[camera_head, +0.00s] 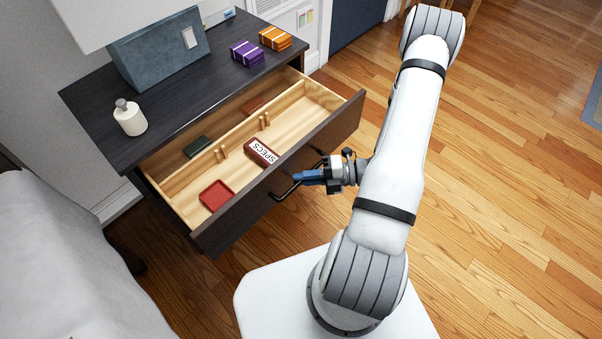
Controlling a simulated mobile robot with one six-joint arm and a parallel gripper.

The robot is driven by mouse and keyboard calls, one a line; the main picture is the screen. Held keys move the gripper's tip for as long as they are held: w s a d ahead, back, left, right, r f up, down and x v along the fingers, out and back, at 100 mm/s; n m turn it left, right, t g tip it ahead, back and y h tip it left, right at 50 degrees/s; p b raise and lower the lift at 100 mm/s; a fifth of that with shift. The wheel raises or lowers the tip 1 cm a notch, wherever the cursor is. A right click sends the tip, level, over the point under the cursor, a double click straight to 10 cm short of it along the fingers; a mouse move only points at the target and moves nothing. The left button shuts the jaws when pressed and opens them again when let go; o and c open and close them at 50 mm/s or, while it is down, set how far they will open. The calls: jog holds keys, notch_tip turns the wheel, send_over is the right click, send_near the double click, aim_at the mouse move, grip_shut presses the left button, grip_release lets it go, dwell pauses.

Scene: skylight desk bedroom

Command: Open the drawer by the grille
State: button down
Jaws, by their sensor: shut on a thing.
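The dark wood drawer (283,187) stands well out from its cabinet, and its pale wooden inside shows. Its front carries a dark bar handle (282,195). My gripper (308,177), with blue fingers, is at the handle and shut on it; the fingers hide part of the bar. Inside the drawer lie a dark red case marked SPECS (262,153), a red tray (216,195), a dark green item (198,147) and a reddish item (254,105). What looks like a white louvred grille (272,7) shows partly at the top, behind the cabinet.
The cabinet top (180,112) bears a white bottle (130,118), a blue-grey box (160,52), a purple pack (247,53) and an orange pack (275,38). A bed (60,260) is at the left. Wooden floor (490,180) is clear at the right.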

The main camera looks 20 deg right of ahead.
jog(key=c, duration=1.5)
grip_release()
jog(key=shift+w, duration=0.1)
jog(key=v, duration=0.7)
jog(key=shift+d+p, duration=0.4)
jog(key=shift+p, duration=0.05)
